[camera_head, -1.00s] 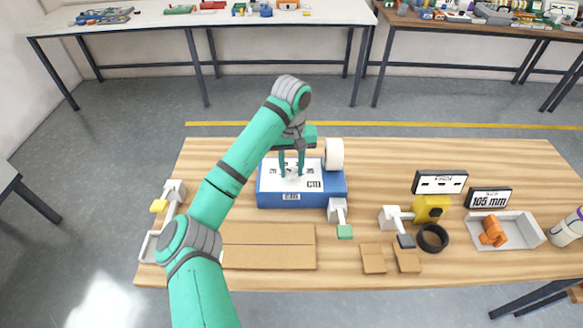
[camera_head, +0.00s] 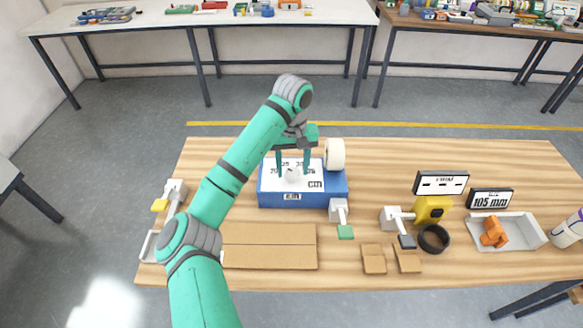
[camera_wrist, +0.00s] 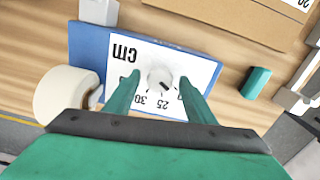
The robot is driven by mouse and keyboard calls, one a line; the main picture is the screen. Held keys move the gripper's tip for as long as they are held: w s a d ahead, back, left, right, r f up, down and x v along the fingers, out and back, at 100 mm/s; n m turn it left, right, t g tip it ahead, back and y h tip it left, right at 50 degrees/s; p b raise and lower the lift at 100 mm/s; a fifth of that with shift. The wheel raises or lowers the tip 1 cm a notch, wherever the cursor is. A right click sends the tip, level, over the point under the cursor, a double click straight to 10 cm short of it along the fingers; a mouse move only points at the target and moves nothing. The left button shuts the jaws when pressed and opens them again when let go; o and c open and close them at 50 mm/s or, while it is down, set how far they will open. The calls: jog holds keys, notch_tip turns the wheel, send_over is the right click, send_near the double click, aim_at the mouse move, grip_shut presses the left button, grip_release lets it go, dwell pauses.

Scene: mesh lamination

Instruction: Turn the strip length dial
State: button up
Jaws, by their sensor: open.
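The strip length dial (camera_wrist: 159,76) is a white round knob with a dark pointer mark, on the white scale face of a blue box (camera_head: 268,200). In the wrist view the scale shows numbers such as 25 and 30 and the letters "cm". The dark pointer mark lies on the knob's side towards the 25. My gripper (camera_wrist: 155,84) is open, with its two teal fingers on either side of the knob. In the head view my gripper (camera_head: 293,170) is over the box, and its fingers partly hide the face. I cannot tell if the fingers touch the knob.
A white tape roll (camera_head: 335,154) stands at the box's right end. Cardboard sheets (camera_head: 270,246) lie in front. A "105 mm" sign (camera_head: 490,199) and a tray (camera_head: 520,243) are at the right.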

aim_at(291, 171)
notch_tip(291, 171, up, 10)
jog(key=shift+a+r, duration=0.2)
jog(key=shift+r, duration=0.05)
jog(key=shift+w, duration=0.1)
dwell(0.5)
